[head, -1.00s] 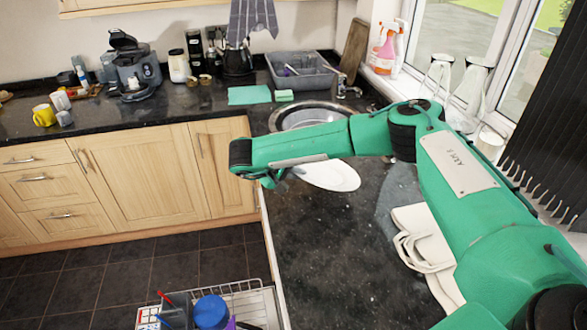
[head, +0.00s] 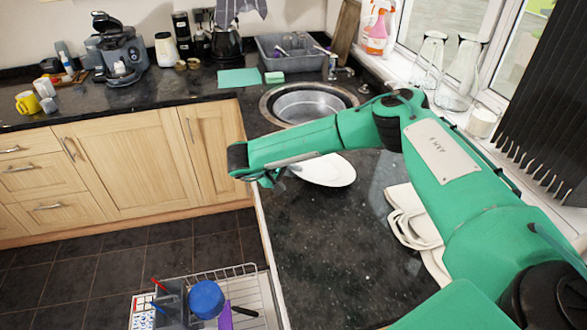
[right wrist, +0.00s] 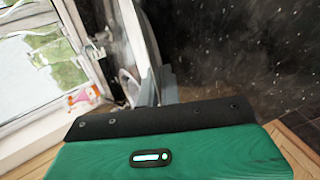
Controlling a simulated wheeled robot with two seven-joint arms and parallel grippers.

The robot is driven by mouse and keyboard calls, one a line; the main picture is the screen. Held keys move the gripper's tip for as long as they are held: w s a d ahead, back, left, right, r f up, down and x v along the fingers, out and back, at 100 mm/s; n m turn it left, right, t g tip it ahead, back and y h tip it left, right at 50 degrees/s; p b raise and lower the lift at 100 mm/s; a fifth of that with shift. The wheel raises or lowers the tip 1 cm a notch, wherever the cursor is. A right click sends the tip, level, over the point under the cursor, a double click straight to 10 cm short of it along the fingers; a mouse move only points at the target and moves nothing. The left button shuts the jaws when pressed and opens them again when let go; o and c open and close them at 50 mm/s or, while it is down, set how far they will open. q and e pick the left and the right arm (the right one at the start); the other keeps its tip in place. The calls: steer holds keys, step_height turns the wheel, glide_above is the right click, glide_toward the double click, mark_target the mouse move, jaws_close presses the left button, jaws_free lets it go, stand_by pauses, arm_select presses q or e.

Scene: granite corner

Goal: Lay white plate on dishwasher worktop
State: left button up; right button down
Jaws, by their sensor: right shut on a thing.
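My right gripper (head: 277,179) is shut on the plate's left edge. The forearm hides part of the plate and most of the fingers. In the right wrist view the plate (right wrist: 141,45) appears nearly edge-on between the fingers (right wrist: 160,88), with dark speckled granite beside it. I cannot tell whether the plate touches the worktop. My left gripper is not in view.
A round sink (head: 308,103) lies behind the plate. Pale folded-looking items (head: 412,215) lie to its right. Glass carafes (head: 462,72) stand by the window. A pulled-out rack (head: 250,300) with a blue cup (head: 206,299) is at lower left. The near worktop is clear.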

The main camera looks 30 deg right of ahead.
steer(key=c, duration=1.2)
jaws_free()
steer(key=shift+p+v, duration=0.65)
steer(key=shift+v, duration=0.5)
steer(key=shift+p+v, duration=1.05)
steer(key=shift+v, duration=1.35)
steer(key=shift+r, duration=0.1)
